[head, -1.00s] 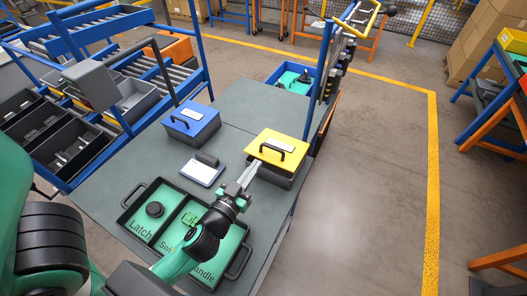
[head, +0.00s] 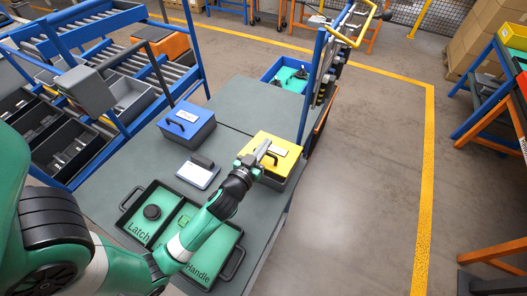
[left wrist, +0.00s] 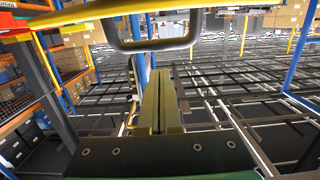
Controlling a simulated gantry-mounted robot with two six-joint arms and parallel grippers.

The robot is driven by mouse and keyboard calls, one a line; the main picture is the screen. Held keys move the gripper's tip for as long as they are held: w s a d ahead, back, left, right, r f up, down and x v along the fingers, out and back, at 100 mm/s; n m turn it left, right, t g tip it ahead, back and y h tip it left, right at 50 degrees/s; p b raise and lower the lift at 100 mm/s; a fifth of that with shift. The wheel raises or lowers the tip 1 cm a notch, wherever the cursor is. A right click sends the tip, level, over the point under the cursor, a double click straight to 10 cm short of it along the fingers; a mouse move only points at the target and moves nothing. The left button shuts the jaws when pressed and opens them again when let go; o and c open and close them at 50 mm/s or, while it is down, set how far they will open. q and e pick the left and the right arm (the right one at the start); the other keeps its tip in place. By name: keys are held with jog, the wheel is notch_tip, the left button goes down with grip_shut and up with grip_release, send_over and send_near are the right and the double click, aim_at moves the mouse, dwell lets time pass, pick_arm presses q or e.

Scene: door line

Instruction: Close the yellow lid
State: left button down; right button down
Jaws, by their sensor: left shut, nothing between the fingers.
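The yellow lid (head: 289,160) is on top of a dark grey box (head: 277,182) near the right edge of the table. I cannot tell from these views whether it lies fully flat. My left gripper (head: 264,149) is shut and empty, over the lid in the head view, and hides part of it and its handle. In the left wrist view the shut fingers (left wrist: 160,105) point forward, below a dark handle (left wrist: 150,44) and a yellow edge (left wrist: 70,13) at the top. Contact with the lid is not clear. My right gripper is out of view.
A box with a blue lid (head: 185,120) stands to the left. A small device with a white face (head: 197,175) lies in front of it. A green-lined tray (head: 152,228) is at the front. A blue post rack (head: 312,85) rises behind the yellow lid.

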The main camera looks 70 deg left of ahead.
pick_arm(q)
jog(key=shift+s+d+f, duration=0.2)
jog(key=shift+s+f, duration=0.05)
jog(key=shift+f, duration=0.25)
jog(key=shift+s+d+f, duration=0.15)
jog(key=shift+s+f, duration=0.05)
jog(key=shift+f, duration=0.3)
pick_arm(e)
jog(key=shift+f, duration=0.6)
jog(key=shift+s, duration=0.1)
